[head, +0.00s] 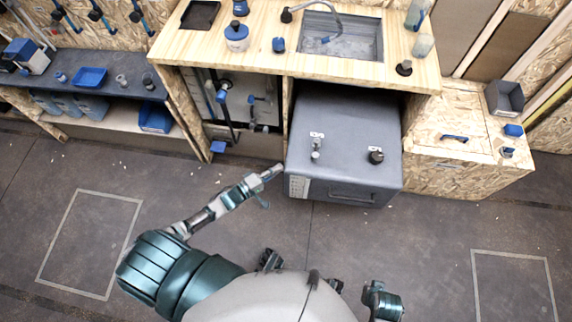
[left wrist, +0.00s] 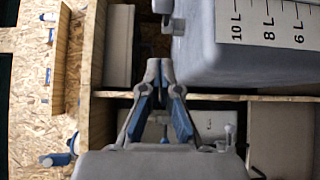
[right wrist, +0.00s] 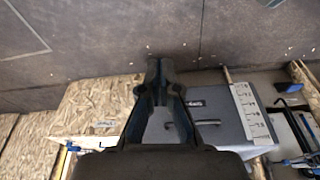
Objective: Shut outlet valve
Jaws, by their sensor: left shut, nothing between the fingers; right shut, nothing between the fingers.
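My left gripper (head: 276,171) is shut and empty, just left of the tank's front edge. My right gripper (right wrist: 156,66) is shut and empty; its fingers cover part of the tank (right wrist: 215,100).
A wooden counter (head: 185,47) with a sink (head: 340,40) is above the tank. Blue-handled pipework (head: 222,92) is in the open bay to its left. A chipboard cabinet (head: 460,155) stands right of the tank. The floor in front is clear.

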